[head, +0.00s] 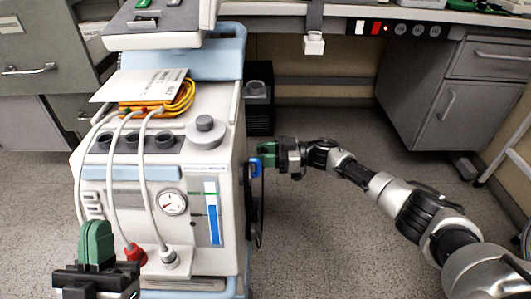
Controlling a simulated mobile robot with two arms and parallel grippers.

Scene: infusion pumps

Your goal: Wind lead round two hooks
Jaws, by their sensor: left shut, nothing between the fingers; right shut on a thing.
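The black lead (261,205) hangs in a narrow loop down the right side of the white medical cart (228,172). A small blue part (255,164) shows at the top of the loop. My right gripper (261,149), with green fingers, is at the cart's right side by this blue part, shut on the lead; its grip is small in the picture. The two hooks are seen edge-on against the side and cannot be told apart clearly from the lead. My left gripper (97,243) is shut and empty, low at the left in front of the cart.
A desk (470,75) stands behind at the right. The floor right of the cart is free.

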